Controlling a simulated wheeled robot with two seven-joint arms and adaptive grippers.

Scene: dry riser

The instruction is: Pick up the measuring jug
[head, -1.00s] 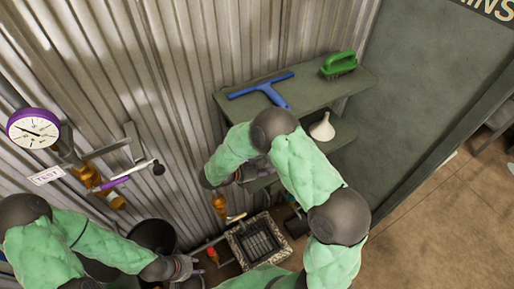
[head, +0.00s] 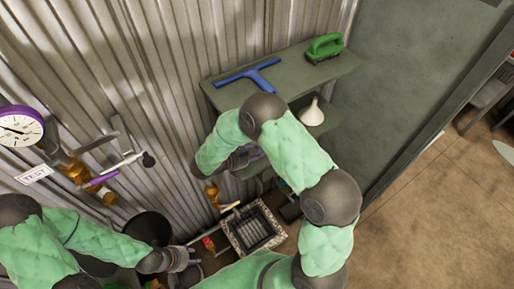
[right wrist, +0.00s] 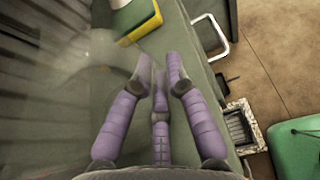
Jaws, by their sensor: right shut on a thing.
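The measuring jug appears to be the clear, see-through vessel (right wrist: 85,60) at the left of the right wrist view, blurred and hard to make out against the shelf. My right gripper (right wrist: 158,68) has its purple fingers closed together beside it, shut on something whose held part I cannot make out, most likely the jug. In the head view the right hand (head: 246,158) is at the lower shelf level, mostly hidden by my own arm, and the jug cannot be made out. My left gripper (head: 182,262) is low by a black bucket; its fingers are too small to read.
The shelf unit (head: 300,75) carries a blue squeegee (head: 248,75) and a green brush (head: 325,48) on top, and a white funnel (head: 312,113) below. A grated drain (head: 252,230) and pipes are below. Open floor lies right.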

